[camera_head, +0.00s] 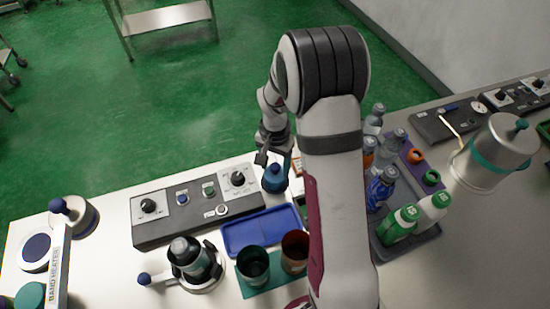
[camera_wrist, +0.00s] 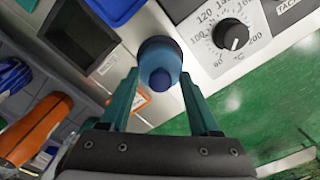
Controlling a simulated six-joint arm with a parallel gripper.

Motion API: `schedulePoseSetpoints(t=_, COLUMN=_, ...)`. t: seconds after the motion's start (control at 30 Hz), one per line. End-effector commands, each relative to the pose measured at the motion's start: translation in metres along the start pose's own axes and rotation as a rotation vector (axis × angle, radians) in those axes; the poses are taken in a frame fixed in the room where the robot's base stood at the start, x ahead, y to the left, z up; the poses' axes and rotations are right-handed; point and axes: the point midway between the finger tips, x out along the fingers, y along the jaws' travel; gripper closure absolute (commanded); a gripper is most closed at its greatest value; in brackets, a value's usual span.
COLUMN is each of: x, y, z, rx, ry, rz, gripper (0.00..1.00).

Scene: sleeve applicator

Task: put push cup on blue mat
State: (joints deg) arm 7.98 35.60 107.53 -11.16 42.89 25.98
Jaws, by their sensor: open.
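The push cup (camera_head: 274,181), a blue-teal cup with a dark blue knob, stands on the white table just right of the blue mat. In the wrist view the push cup (camera_wrist: 160,52) shows between the two teal fingers of my gripper (camera_wrist: 159,76), one on each side. My gripper (camera_head: 270,156) is open above and around the knob; I cannot tell whether a finger touches it. The blue mat (camera_head: 240,238) is flat, rimmed and bare in front of the control panel. A blue corner of it (camera_wrist: 117,9) shows at the top of the wrist view.
The control panel (camera_head: 195,208) with dials lies left of the push cup. Two dark cups stand on a teal mat (camera_head: 258,287) nearer the camera. A black holder with a bottle (camera_head: 187,256) stands left. A grey tray of bottles (camera_head: 410,240) lies right of my arm.

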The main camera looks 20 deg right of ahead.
Motion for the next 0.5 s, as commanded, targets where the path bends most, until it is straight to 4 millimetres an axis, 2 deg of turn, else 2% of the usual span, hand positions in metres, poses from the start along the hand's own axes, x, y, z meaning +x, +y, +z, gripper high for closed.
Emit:
schedulePoseSetpoints(t=0.3, x=-0.085, y=-0.001, z=-0.001, rx=0.000, ry=0.005, rz=-0.004, gripper=0.37)
schedulePoseSetpoints(t=0.4, x=-0.104, y=-0.001, z=-0.001, rx=0.000, ry=0.004, rz=-0.003, gripper=0.37)
schedulePoseSetpoints(t=0.5, x=-0.114, y=0.000, z=0.000, rx=-0.001, ry=0.002, rz=-0.001, gripper=0.37)
